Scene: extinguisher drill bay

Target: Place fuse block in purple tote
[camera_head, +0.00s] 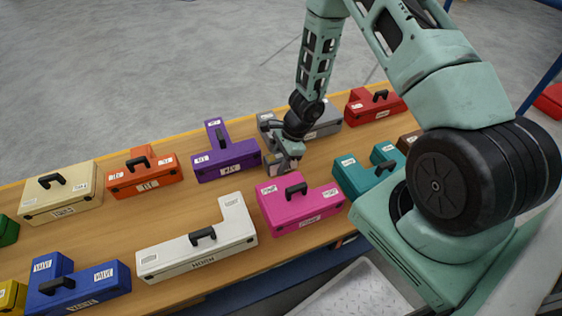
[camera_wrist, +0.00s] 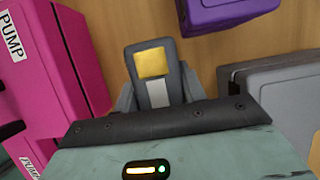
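A small dark grey block with a yellow square and a pale strip, apparently the fuse block (camera_wrist: 152,62), sits between my fingers in the wrist view. It also shows under the wrist in the head view (camera_head: 279,165). My gripper (camera_head: 284,150) has a finger close against each side of it; it looks shut on the block. I cannot tell whether the block touches the table. The purple tote (camera_head: 226,158) is a T-shaped closed case with a black handle, just left of my gripper. Part of it shows at the top of the wrist view (camera_wrist: 225,12).
A pink case (camera_head: 300,205) stands in front of my gripper and a grey case (camera_head: 326,121) behind it. Orange (camera_head: 143,175), cream (camera_head: 61,192), white (camera_head: 200,245), teal (camera_head: 363,176) and red (camera_head: 375,104) cases stand around the wooden table (camera_head: 105,232). Bare wood separates them.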

